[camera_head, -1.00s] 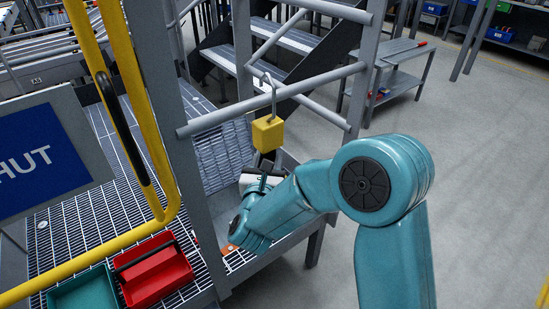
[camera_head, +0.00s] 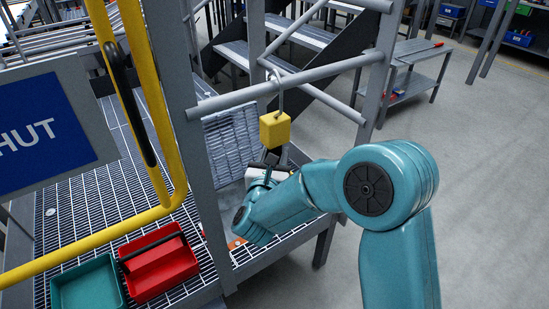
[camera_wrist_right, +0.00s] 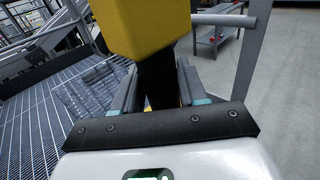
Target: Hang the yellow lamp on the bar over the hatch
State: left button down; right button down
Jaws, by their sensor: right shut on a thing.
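The yellow lamp (camera_head: 275,129) is a small yellow block with a thin grey hook (camera_head: 280,97) rising from its top. The hook's upper end overlaps the grey bar (camera_head: 322,73) in the head view; I cannot tell whether it rests on it. My right gripper (camera_head: 270,162) is below the lamp, shut on its dark stem. In the right wrist view the lamp (camera_wrist_right: 151,27) fills the top, with the stem (camera_wrist_right: 156,82) between the jaws (camera_wrist_right: 157,90). The hook and bar contact are out of that view. My left gripper is not in view.
A yellow rail (camera_head: 165,130) and a blue-and-white sign (camera_head: 40,140) stand at the left. Red (camera_head: 158,265) and teal (camera_head: 88,288) bins sit on the grating. Grey posts (camera_head: 190,190) and diagonal rails surround the lamp.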

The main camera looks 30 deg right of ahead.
jog(key=shift+f, duration=0.1)
dwell(0.3)
jog(key=c, duration=0.5)
grip_release()
jog(key=shift+f, duration=0.1)
jog(key=b+v, duration=0.3)
jog(key=v, duration=1.3)
jog(key=shift+s+a+b, duration=0.15)
jog(key=shift+b, duration=0.15)
